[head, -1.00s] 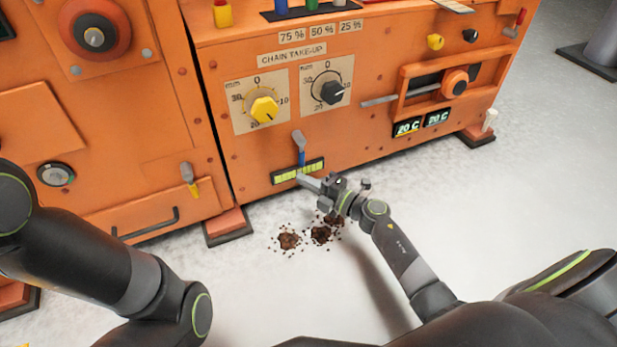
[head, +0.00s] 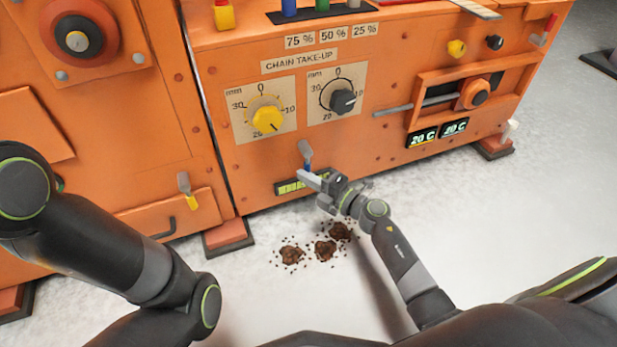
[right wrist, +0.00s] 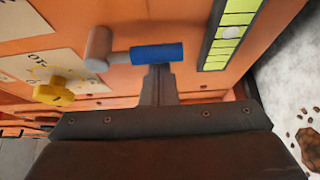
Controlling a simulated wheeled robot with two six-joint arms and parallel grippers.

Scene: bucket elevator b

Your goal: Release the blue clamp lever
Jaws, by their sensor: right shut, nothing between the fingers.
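The blue clamp lever (head: 306,160) is on the lower front of the orange machine, with a grey end pointing up, just above a yellow-green gauge strip (head: 288,187). In the right wrist view the lever's blue part (right wrist: 157,53) and grey end (right wrist: 99,48) show large. My right gripper (head: 304,177) is shut and empty, just below the lever. In the right wrist view its fingertips (right wrist: 160,70) meet the edge of the blue part; I cannot tell whether they touch. My left arm shows, but its gripper is out of view.
Above the lever are a yellow dial (head: 267,119) and a black dial (head: 343,101). A slotted panel with a sliding rod (head: 408,107) is to the right. A yellow-tipped lever (head: 187,190) is to the left. Brown debris (head: 325,248) lies on the open floor below.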

